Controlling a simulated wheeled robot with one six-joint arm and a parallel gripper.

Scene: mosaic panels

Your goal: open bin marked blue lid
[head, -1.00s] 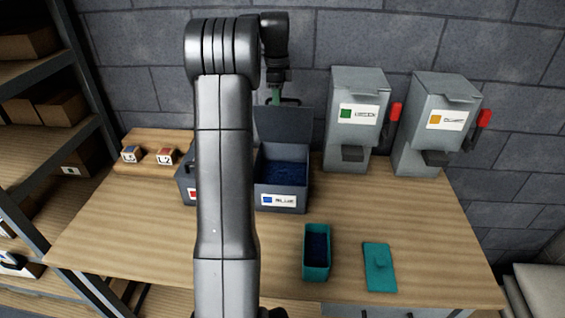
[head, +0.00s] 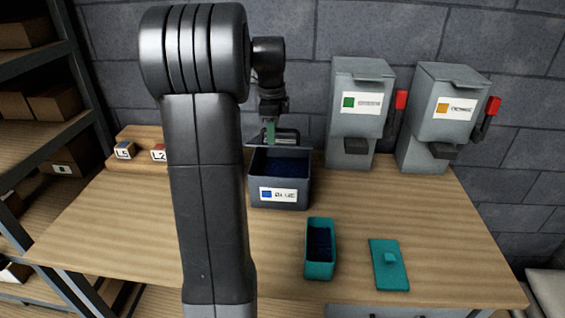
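The bin marked BLUE (head: 296,200) stands near the back of the table, and dark blue contents show inside it. Its lid (head: 310,148) shows nearly edge-on as a thin strip above the bin's back rim and appears tilted forward over the opening. A bar handle (head: 290,133) sits on the lid's upper side. My gripper (head: 273,128) points down at this handle, with a green finger beside it. The fingers are small and partly hidden, so their grip on the handle is unclear.
A teal box (head: 320,270) with dark blue contents and its teal lid (head: 389,264) lie in front. Two grey dispensers (head: 360,115) (head: 446,118) with red levers stand at back right. Labelled blocks (head: 124,150) rest on a wooden stand. My arm covers the table's left middle.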

